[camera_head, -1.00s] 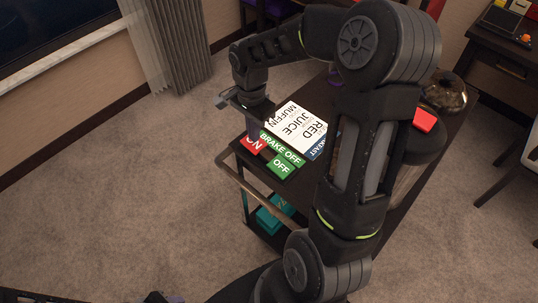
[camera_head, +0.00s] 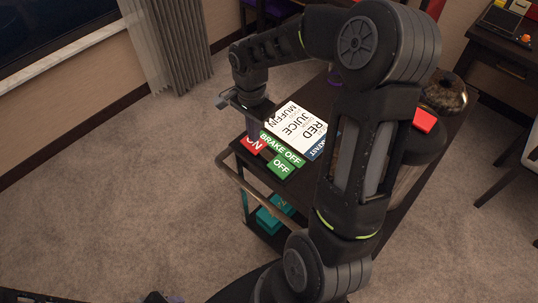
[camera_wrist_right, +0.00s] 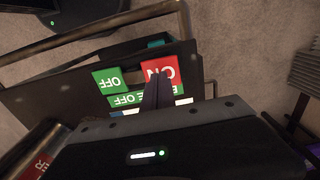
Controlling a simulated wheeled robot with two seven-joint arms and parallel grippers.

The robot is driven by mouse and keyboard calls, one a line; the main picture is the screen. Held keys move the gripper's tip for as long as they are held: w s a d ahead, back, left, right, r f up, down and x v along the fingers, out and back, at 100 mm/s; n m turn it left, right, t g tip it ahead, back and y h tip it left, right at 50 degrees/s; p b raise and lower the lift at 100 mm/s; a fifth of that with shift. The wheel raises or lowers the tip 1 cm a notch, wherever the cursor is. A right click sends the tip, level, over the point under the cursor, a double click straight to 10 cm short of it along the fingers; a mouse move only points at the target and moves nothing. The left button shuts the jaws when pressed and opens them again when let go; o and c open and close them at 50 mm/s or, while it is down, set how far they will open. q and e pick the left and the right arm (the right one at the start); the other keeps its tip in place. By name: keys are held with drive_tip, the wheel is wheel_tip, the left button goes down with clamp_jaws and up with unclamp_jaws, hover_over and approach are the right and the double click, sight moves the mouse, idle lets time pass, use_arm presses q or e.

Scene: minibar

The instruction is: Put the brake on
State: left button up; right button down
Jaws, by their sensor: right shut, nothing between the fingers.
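The service cart (camera_head: 228,160) carries a green OFF block (camera_head: 281,166), a red ON block (camera_head: 252,145) and a green BRAKE OFF sign (camera_head: 282,149). My right gripper (camera_head: 253,133) is shut and empty, pointing down at the ON block and hiding part of it. In the right wrist view, the shut fingers (camera_wrist_right: 156,92) overlap the red ON block (camera_wrist_right: 163,71), with the green OFF block (camera_wrist_right: 108,80) beside it. I cannot tell whether the fingertips touch the ON block. Only a dark bit of what looks like my left gripper (camera_head: 155,297) shows at the bottom edge.
A white menu card (camera_head: 299,128) lies on the cart behind the sign. The cart's handle rail (camera_head: 245,190) runs along its near side. A teal item (camera_head: 275,215) sits on the lower shelf. A dark desk (camera_head: 498,65) stands at the right. Carpet is free at the left.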

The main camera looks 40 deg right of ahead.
drive_tip(key=shift+f+b, duration=1.05)
drive_tip(key=shift+f, duration=0.2)
idle(0.8)
drive_tip(key=shift+r+p, duration=2.45)
drive_tip(key=shift+r, duration=1.15)
drive_tip(key=shift+f, duration=0.1)
